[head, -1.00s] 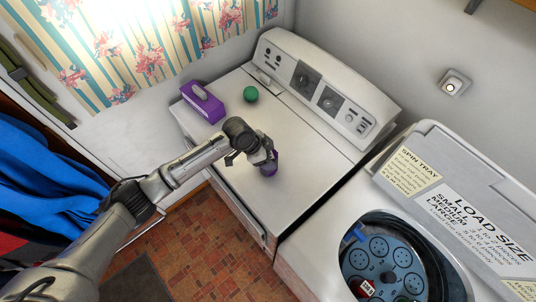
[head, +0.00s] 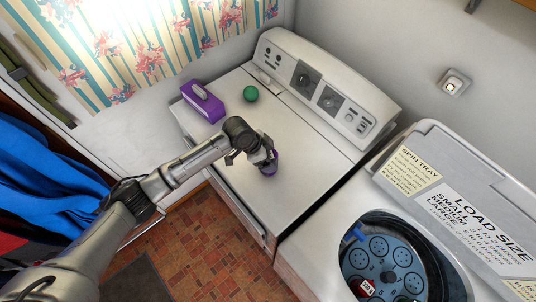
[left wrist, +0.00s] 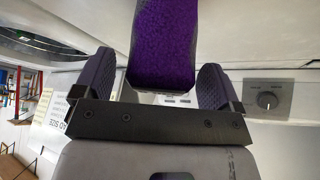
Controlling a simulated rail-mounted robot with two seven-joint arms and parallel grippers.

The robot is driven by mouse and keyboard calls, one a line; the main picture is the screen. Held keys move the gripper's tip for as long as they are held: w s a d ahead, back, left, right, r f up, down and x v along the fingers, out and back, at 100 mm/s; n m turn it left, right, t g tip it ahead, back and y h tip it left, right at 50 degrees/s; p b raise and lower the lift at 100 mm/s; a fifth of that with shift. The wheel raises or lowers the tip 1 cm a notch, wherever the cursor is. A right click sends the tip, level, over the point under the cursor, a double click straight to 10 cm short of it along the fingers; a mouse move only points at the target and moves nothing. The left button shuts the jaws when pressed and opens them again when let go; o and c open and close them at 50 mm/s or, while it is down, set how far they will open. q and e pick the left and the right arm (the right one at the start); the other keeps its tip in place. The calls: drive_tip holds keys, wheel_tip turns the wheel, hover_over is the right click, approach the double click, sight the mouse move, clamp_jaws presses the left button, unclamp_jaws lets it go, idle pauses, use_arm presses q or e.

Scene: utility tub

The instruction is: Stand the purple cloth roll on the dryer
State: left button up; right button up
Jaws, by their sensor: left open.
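The purple cloth roll (left wrist: 165,45) shows in the left wrist view between the two fingers of my left gripper (left wrist: 158,85), with a visible gap on each side. My left gripper is open. In the head view my left gripper (head: 265,163) is low over the middle of the white dryer top (head: 310,145). Only a small purple part of the roll (head: 271,168) shows there beside the fingers; the gripper hides the rest. I cannot tell from this how its base meets the dryer. My right gripper is not in view.
A purple box (head: 204,103) and a green ball (head: 250,94) sit on the dryer's far left part. The control panel (head: 325,85) rises along the back. An open washer (head: 330,235) stands to the right. The dryer's right half is clear.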

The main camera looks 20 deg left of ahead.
use_arm(q)
drive_tip(key=v, duration=1.2)
drive_tip(key=s+d+f+n, duration=0.1)
drive_tip(key=s+d+f, duration=0.2)
drive_tip(key=s+f, duration=0.3)
drive_tip(key=s+d+f+n, duration=0.2)
drive_tip(key=s+d+f, duration=0.2)
drive_tip(key=s, duration=0.4)
drive_tip(key=s+a+n+y, duration=0.2)
drive_tip(key=s+a+n, duration=0.1)
drive_tip(key=s, duration=0.5)
drive_tip(key=s+a+f+n+y, duration=0.1)
drive_tip(key=s+a+n+y, duration=0.2)
drive_tip(key=s, duration=0.6)
drive_tip(key=shift+s+a+f+n+t, duration=0.3)
drive_tip(key=shift+a+n, duration=0.2)
drive_tip(key=shift+n, duration=0.1)
